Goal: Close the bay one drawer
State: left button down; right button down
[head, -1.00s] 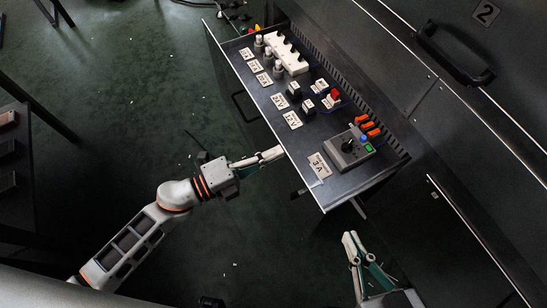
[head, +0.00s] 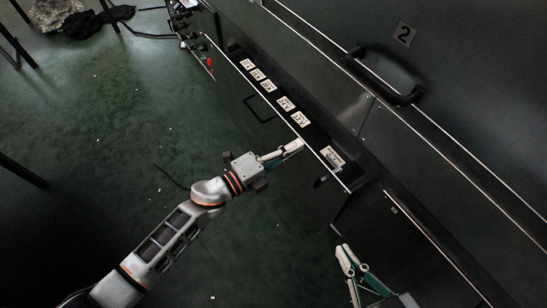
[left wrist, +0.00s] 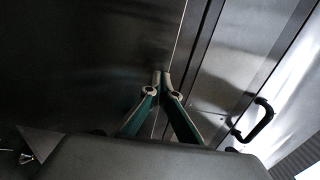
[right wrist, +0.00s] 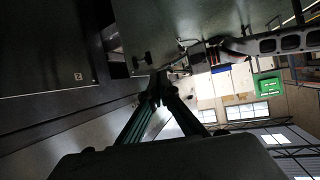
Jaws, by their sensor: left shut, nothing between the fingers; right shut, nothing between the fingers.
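The bay one drawer (head: 270,100) is a dark metal drawer under the cabinet. It stands out only a narrow strip, on which several white labels show; the switches inside are hidden. Its front faces the lower left and carries a dark handle (head: 258,108). My left gripper (head: 299,146) is shut and empty, its fingertips at the drawer's upper front edge, right of the handle. In the left wrist view the closed fingertips (left wrist: 161,76) lie close to the dark metal; contact is unclear. My right gripper (head: 344,250) is shut and empty, below the drawer's right end and apart from it.
The cabinet panel marked 2 (head: 404,34) has a black handle (head: 385,80) above the drawer. Black fittings and a red one (head: 210,62) sit at the drawer's far left end. The green floor (head: 110,130) in front is mostly clear.

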pick_arm(q)
jog(key=x, duration=0.7)
jog(key=shift+b, duration=0.45)
pick_arm(e)
jog(key=shift+w+a+r+m, duration=0.1)
jog(key=shift+a+r+m, duration=0.15)
jog(key=shift+a, duration=0.2)
jog(key=shift+a+r+m, duration=0.15)
jog(key=shift+a+m, duration=0.1)
jog(key=shift+a, duration=0.2)
pick_arm(q)
jog(key=shift+w+d, duration=0.1)
jog(key=shift+w, duration=0.05)
